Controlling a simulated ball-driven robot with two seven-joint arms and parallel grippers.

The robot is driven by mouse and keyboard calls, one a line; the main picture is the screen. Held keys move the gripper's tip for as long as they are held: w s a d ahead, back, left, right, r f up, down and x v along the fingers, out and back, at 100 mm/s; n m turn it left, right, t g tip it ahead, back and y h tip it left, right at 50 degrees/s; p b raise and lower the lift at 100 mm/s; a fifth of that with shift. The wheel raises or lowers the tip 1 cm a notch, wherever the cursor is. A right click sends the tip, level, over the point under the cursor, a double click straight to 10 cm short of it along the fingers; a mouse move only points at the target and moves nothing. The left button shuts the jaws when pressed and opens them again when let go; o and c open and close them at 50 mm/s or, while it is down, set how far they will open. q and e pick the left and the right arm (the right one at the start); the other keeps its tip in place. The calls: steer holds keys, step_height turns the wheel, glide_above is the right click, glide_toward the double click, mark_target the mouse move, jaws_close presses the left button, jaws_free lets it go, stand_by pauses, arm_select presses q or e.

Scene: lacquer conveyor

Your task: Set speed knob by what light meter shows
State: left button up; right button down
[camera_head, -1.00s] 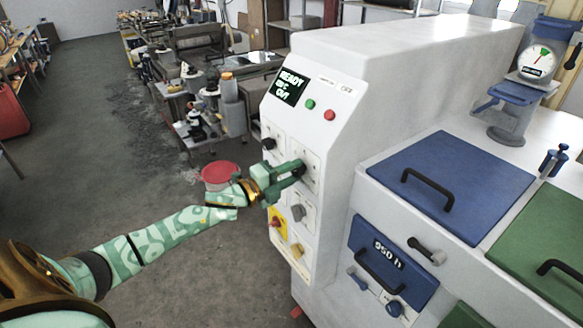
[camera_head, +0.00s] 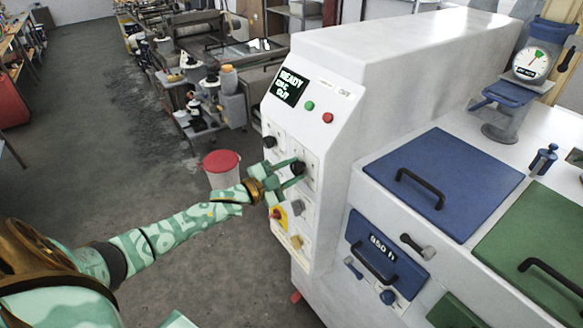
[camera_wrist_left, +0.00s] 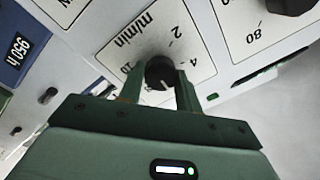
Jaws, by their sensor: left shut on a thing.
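The speed knob (camera_wrist_left: 160,74) is a black dial on a white plate marked m/min in the left wrist view. My green left gripper (camera_wrist_left: 160,92) is shut on it, a finger on each side. In the head view the left gripper (camera_head: 295,172) reaches the front panel, and part of the black knob (camera_head: 299,167) shows at its fingertips. The light meter (camera_head: 531,63) is a round white dial with a green mark and a needle, on a blue-grey stand at the top right. Its small figures are unreadable. My right gripper is not in view.
The conveyor machine's display (camera_head: 289,86) reads READY. Another black knob (camera_head: 269,142), a grey knob (camera_head: 297,207), a red button on yellow (camera_head: 276,214) and a yellow knob (camera_head: 296,242) are close to the gripper. A red-lidded bucket (camera_head: 221,163) stands on the floor behind my arm.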

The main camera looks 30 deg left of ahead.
arm_select(q)
steer(key=shift+n, duration=0.4)
steer(key=o, duration=1)
steer(key=shift+a, duration=0.1)
steer(key=b+v, duration=0.2)
steer(key=v, duration=1.4)
steer(key=shift+s, duration=0.15)
steer(key=shift+f, duration=0.1)
